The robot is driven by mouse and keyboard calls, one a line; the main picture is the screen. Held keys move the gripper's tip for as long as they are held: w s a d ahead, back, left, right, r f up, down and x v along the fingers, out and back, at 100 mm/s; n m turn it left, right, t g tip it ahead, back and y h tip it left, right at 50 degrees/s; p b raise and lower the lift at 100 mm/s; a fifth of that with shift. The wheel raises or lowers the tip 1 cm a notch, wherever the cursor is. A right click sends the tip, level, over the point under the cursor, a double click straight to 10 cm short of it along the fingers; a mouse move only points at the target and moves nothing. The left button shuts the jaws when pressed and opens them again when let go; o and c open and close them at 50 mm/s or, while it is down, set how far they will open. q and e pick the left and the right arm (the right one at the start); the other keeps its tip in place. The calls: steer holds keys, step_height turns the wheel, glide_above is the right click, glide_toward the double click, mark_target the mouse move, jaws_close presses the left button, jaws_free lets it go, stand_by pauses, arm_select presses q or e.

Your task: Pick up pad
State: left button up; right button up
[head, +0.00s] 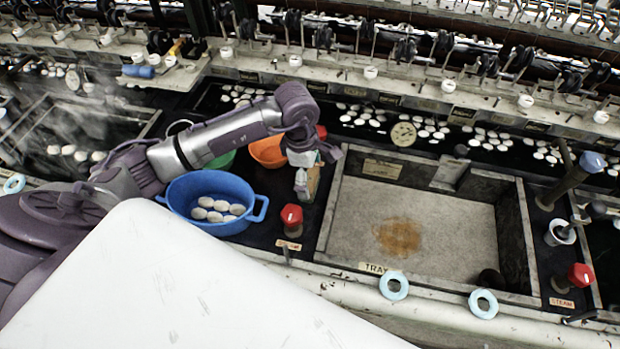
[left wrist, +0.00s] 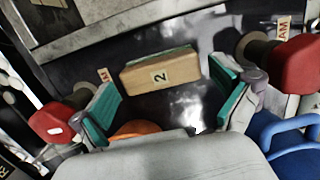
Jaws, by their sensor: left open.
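The pad (left wrist: 160,74) is a tan block marked "2" with a thin green layer along its far side. It lies on the dark, wet deck in the left wrist view. In the head view a tan part of the pad (head: 313,182) shows by my left gripper, which partly hides it. My left gripper (left wrist: 166,88) is open, with one teal-lined finger on each side of the pad's position and visible gaps to both. It also shows in the head view (head: 315,168), low over the deck left of the tray basin. My right gripper is not in view.
A blue basin (head: 178,193) with several white cocoons stands left of the pad, with an orange bowl (head: 268,151) and a green bowl (head: 222,161) behind. A red knob (head: 291,217) stands close in front. The stained tray basin (head: 332,215) is to the right.

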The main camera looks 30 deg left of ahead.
mark_target(315, 178)
arm_select(q)
steer(key=shift+f, duration=0.75)
steer(key=c, duration=0.9)
steer(key=shift+c, duration=0.2)
steer(key=shift+r, duration=0.45)
steer(key=r, duration=0.1)
steer(key=r+b, duration=0.1)
steer(key=d+r+b, duration=0.1)
steer(key=shift+w+r, duration=0.3)
steer(key=shift+w, duration=0.05)
steer(key=w+d+r+b, duration=0.3)
steer(key=d+r, duration=0.3)
steer(key=d, duration=0.3)
steer(key=shift+w+d+r, duration=0.25)
steer(key=shift+w+r, duration=0.05)
steer(key=shift+w, duration=0.6)
